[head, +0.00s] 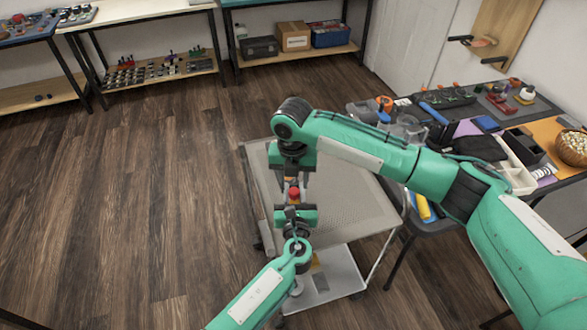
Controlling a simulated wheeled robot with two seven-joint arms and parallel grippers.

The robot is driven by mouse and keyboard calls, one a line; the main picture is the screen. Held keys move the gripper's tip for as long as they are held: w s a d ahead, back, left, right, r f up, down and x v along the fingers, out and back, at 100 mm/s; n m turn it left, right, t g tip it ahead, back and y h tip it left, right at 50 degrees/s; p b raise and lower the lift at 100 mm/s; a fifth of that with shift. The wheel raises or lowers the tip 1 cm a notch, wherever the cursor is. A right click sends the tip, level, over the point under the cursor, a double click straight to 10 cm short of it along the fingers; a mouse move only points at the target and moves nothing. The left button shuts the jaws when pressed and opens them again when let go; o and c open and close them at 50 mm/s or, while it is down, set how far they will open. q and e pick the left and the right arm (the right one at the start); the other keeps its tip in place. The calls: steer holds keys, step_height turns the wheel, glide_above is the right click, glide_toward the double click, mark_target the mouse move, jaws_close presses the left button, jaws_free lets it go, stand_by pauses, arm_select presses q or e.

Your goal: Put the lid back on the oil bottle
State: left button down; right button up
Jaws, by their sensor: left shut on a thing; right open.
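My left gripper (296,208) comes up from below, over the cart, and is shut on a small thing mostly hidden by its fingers. A small red piece (294,194) shows just above these fingers; it looks like a lid or the top of the oil bottle, but I cannot tell which. My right gripper (292,179) points down from above, open, with its fingertips close around or beside the red piece. I cannot tell whether they touch. The bottle's body is not clearly visible.
A grey two-level cart (345,205) stands under both grippers, its top mostly bare. A crowded workbench (545,195) is at the right, with tools, boxes and a bowl (572,148). Shelves (165,75) line the back. The wooden floor at the left is clear.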

mark_target(294, 191)
steer(key=shift+f, duration=1.8)
jaws_close()
